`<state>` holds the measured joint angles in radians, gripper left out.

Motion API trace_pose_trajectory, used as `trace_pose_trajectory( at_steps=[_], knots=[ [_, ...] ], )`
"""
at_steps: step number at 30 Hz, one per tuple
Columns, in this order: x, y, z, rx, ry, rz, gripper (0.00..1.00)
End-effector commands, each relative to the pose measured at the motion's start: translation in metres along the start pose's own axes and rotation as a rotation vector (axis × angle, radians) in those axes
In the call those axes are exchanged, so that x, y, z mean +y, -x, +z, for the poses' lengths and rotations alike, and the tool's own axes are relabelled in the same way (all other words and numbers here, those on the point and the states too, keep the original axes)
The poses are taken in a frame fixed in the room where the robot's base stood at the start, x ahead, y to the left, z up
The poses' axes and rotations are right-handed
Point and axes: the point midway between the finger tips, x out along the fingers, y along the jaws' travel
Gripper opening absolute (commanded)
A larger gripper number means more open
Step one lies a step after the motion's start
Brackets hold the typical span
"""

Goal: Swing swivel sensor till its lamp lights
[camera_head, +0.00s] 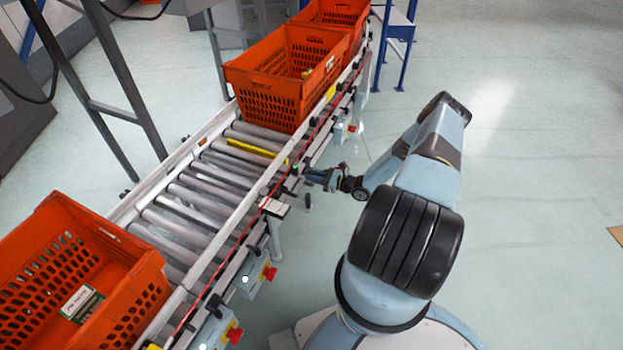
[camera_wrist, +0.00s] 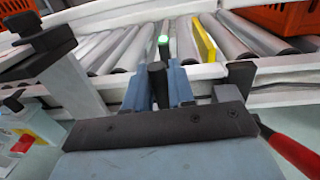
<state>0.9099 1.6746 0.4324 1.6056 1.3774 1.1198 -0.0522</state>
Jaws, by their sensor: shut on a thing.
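The swivel sensor (camera_wrist: 157,84) is a small black upright body at the side rail of the roller conveyor. A small lamp (camera_wrist: 163,40) shows bright green at its top in the wrist view. My gripper (camera_wrist: 159,78) has one blue finger on each side of the sensor and is shut on it. In the camera_head view my gripper (camera_head: 316,177) reaches the rail from the right. There the sensor is small and its details are hard to make out.
The roller conveyor (camera_head: 205,190) runs diagonally, with a yellow strip (camera_head: 252,149) among its rollers. Orange totes stand on it at the near left (camera_head: 135,245) and far end (camera_head: 262,100). Boxes with red knobs (camera_head: 262,279) hang from the rail's near side.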

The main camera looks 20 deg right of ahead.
Motion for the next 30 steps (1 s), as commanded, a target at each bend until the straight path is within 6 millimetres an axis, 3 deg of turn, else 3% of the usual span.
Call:
trace_pose_trajectory(
  at_steps=[6, 7, 12, 23, 30],
  knots=[
    [-0.001, 0.000, 0.000, 0.000, 0.000, -0.003, 0.00],
    [-0.001, 0.000, 0.000, 0.000, 0.000, -0.003, 0.25],
    [0.000, 0.000, 0.000, 0.000, 0.000, -0.002, 0.41],
    [-0.001, 0.007, 0.000, 0.001, 0.000, -0.004, 0.41],
    [-0.001, 0.045, -0.001, 0.001, 0.000, -0.005, 0.41]
  ],
)
